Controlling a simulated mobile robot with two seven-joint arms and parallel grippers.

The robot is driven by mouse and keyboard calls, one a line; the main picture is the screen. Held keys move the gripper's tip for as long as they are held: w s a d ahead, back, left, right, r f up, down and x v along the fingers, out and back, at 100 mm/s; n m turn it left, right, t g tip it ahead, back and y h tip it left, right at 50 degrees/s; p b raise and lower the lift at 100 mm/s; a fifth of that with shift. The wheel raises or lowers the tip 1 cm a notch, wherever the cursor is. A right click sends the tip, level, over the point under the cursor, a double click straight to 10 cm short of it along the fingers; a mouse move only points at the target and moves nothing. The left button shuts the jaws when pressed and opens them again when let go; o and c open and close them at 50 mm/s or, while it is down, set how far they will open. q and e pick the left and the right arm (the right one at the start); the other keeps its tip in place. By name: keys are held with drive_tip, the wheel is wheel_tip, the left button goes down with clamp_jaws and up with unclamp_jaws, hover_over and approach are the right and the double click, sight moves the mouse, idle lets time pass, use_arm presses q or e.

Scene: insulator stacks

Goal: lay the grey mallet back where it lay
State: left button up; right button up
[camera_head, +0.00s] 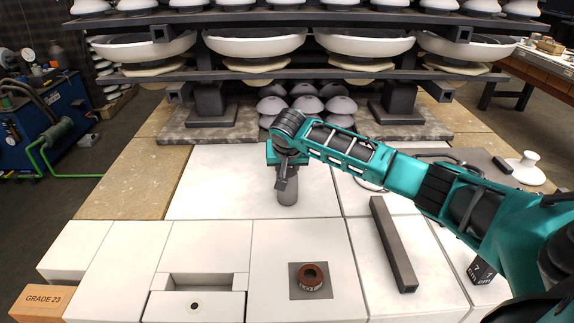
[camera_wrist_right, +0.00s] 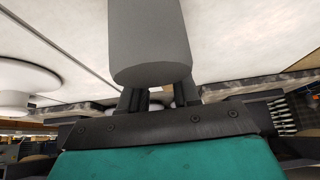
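The grey mallet (camera_head: 288,192) hangs below my right gripper (camera_head: 284,165), in front of the insulator rack and above the white blocks. In the right wrist view the mallet's smooth grey cylinder (camera_wrist_right: 150,45) fills the top middle, just beyond the two dark fingers of my right gripper (camera_wrist_right: 158,98). The fingers stand a little apart, one on each side, and appear shut on the mallet; the part they grip is mostly hidden behind the cylinder. I cannot tell whether the mallet touches the surface. My left gripper is not in view.
A dark bar (camera_head: 392,245) lies on the white blocks at right. A brown ring (camera_head: 308,280) sits on a grey square in front. A small dark numbered block (camera_head: 482,271) and a white insulator (camera_head: 525,168) are further right. Bare white surface (camera_head: 225,185) lies left of the mallet.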

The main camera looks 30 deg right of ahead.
drive_tip(key=shift+o, duration=1.4)
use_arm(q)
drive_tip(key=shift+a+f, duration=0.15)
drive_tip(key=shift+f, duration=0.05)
use_arm(e)
drive_tip(key=shift+o, duration=0.2)
drive_tip(key=p+v, duration=0.2)
drive_tip(key=v, duration=0.9)
drive_tip(key=shift+w, duration=0.1)
drive_tip(key=shift+s+a+r, duration=0.15)
drive_tip(key=shift+s+r, duration=0.2)
drive_tip(key=shift+r, duration=0.25)
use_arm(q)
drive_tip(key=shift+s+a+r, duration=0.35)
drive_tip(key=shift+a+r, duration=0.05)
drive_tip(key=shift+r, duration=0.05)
use_arm(e)
drive_tip(key=shift+a+f, duration=0.1)
